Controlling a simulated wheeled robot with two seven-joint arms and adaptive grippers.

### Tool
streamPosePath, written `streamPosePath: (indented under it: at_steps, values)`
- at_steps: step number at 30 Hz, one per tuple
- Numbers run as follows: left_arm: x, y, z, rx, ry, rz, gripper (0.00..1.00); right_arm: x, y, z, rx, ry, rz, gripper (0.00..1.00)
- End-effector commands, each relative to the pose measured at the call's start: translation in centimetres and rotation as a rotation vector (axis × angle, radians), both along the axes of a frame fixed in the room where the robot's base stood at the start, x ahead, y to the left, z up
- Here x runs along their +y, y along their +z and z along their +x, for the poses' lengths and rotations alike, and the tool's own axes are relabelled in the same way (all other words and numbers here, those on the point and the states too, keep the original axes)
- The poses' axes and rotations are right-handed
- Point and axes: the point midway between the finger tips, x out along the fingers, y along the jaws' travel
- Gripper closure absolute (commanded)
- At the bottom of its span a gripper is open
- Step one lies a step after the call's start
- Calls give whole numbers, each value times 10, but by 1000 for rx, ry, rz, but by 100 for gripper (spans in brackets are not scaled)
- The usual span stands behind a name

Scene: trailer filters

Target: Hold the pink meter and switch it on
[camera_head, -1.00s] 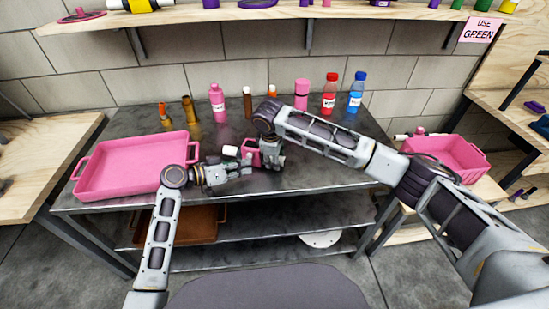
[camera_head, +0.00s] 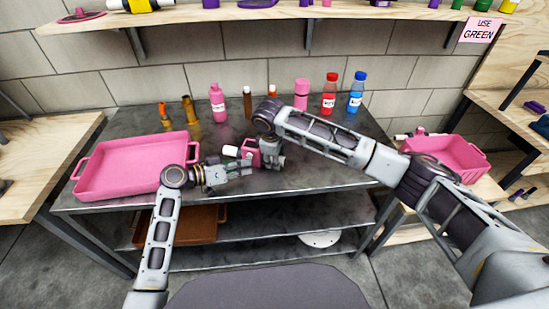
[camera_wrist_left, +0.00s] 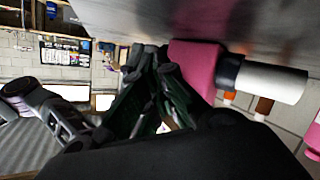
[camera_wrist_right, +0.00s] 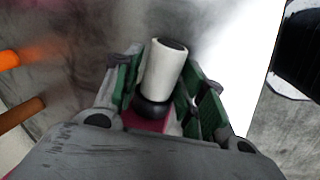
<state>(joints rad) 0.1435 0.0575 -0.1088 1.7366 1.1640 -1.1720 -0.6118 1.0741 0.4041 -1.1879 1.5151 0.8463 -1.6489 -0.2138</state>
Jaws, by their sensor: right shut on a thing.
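The pink meter (camera_head: 252,150) has a white cylinder (camera_head: 231,151) with a dark collar on its side. It is above the front middle of the grey metal table (camera_head: 310,172). My right gripper (camera_head: 262,152) is shut on the meter; in the right wrist view the white cylinder (camera_wrist_right: 162,68) stands up between the green-padded fingers. My left gripper (camera_head: 248,168) is just left of and below the meter. In the left wrist view its fingers (camera_wrist_left: 150,62) come together with nothing seen between them, beside the pink body (camera_wrist_left: 194,66). I see no switch or lit display.
A pink tray (camera_head: 130,168) lies on the table's left. Pink (camera_head: 217,103), red (camera_head: 329,92) and blue (camera_head: 357,92) bottles and other small items stand along the back. A pink crate (camera_head: 450,155) is on the right. The table's front right is clear.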

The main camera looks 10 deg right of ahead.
Motion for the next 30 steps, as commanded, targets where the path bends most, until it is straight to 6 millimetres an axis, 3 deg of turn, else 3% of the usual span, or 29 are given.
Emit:
streamPosePath:
  at_steps: [30]
  values:
    - [-4,1,8,0,0,0,100,0,0,0,0,0,0,89]
